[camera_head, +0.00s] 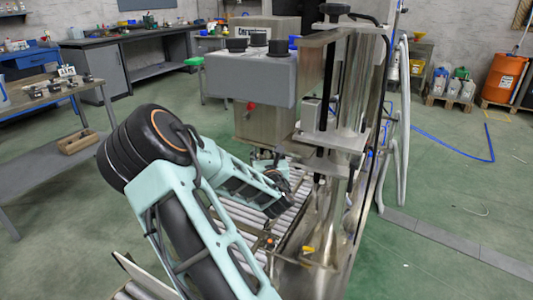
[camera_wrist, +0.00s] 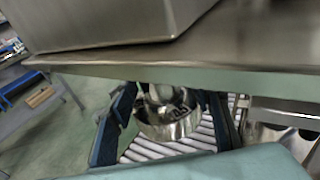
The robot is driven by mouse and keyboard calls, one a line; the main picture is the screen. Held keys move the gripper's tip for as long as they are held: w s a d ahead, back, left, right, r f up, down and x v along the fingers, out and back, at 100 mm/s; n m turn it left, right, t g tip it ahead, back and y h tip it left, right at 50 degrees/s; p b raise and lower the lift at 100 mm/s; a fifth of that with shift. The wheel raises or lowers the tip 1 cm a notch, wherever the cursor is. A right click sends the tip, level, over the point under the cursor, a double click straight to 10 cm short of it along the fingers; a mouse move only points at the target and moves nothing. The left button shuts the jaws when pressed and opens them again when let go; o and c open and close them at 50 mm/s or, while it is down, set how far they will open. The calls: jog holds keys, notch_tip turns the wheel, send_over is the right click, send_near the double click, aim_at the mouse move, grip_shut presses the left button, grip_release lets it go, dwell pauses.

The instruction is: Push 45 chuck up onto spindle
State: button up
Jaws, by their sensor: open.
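A shiny metal chuck (camera_wrist: 170,122) shows in the wrist view, round, with dark markings on its side too blurred to read. It sits between the two dark blue fingers of my gripper (camera_wrist: 168,100), which are spread apart with the chuck in the gap. I cannot tell whether either finger touches it. The chuck's top is partly hidden under a metal ledge, and I cannot make out the spindle clearly. In the head view my gripper (camera_head: 277,185) is beside the steel machine, above the rollers, and the chuck cannot be made out there.
The steel machine (camera_head: 250,78) with black knobs stands close above my gripper. A roller conveyor (camera_head: 290,220) runs below it, and a metal ledge (camera_wrist: 200,58) crosses over the fingers. A workbench (camera_head: 45,100) stands at left. Green floor at right is largely open.

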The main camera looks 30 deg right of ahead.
jog(key=v, duration=1.2)
